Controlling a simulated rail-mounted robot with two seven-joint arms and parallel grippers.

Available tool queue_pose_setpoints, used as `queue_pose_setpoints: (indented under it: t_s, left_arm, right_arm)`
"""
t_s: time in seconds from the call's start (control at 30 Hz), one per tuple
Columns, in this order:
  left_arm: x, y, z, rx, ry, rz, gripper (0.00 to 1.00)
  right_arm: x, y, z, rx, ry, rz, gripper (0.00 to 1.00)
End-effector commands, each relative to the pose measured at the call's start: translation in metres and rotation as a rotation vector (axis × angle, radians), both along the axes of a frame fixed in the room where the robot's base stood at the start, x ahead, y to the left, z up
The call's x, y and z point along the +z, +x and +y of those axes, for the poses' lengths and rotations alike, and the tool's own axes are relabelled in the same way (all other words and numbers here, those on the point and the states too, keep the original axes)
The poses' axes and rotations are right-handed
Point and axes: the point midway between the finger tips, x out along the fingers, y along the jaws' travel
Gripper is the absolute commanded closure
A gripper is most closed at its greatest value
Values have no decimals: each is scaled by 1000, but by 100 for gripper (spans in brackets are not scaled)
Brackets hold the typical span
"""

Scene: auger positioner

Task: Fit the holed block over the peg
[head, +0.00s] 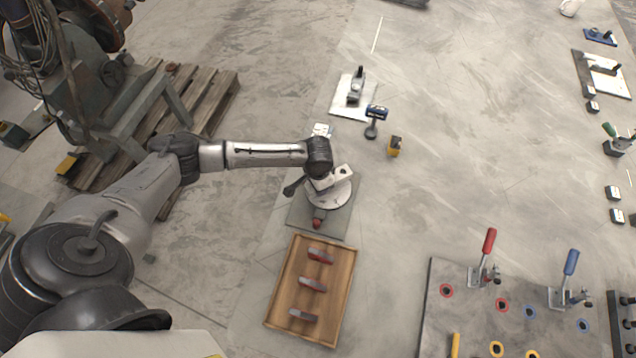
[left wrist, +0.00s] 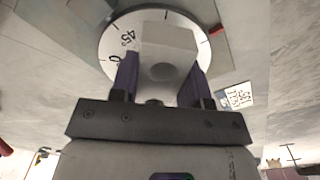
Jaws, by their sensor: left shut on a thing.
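My left gripper (head: 328,180) is over a round white dial (head: 338,194) on a grey base plate (head: 347,218). In the left wrist view, the gripper's two purple fingers (left wrist: 160,85) are shut on a pale grey block (left wrist: 170,38). The block also shows in the head view (head: 344,171), with a dark spot on it. Dial marks including 0 and 45 (left wrist: 125,38) show beside the block. The peg is not clearly visible; I cannot tell whether the block is around it or above it. My right gripper is not in view.
A wooden tray (head: 269,318) with several red-and-grey parts stands in front of the dial. A fixture plate with red and blue toggle clamps (head: 432,310) is at lower right. Floor right of the dial is clear.

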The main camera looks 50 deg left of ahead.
Motion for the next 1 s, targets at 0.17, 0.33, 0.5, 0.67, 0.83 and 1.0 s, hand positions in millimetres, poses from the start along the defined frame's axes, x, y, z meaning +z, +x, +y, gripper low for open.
queue_pose_setpoints:
  t_s: [0.17, 0.33, 0.5, 0.67, 0.83, 1.0]
  left_arm:
    - [3, 1, 0, 1, -2, -4, 100]
    - [3, 1, 0, 1, -2, -5, 100]
    - [2, 2, 0, 0, -1, -5, 100]
    - [2, 2, 0, 0, -1, -5, 100]
    - [2, 2, 0, 0, -1, -5, 100]
    - [3, 2, 0, 0, -2, -6, 100]
  right_arm:
    - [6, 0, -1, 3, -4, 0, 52]
    - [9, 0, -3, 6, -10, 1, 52]
    - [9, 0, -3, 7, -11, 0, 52]
    - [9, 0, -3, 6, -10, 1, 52]
    - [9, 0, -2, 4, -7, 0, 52]
    - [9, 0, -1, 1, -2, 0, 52]
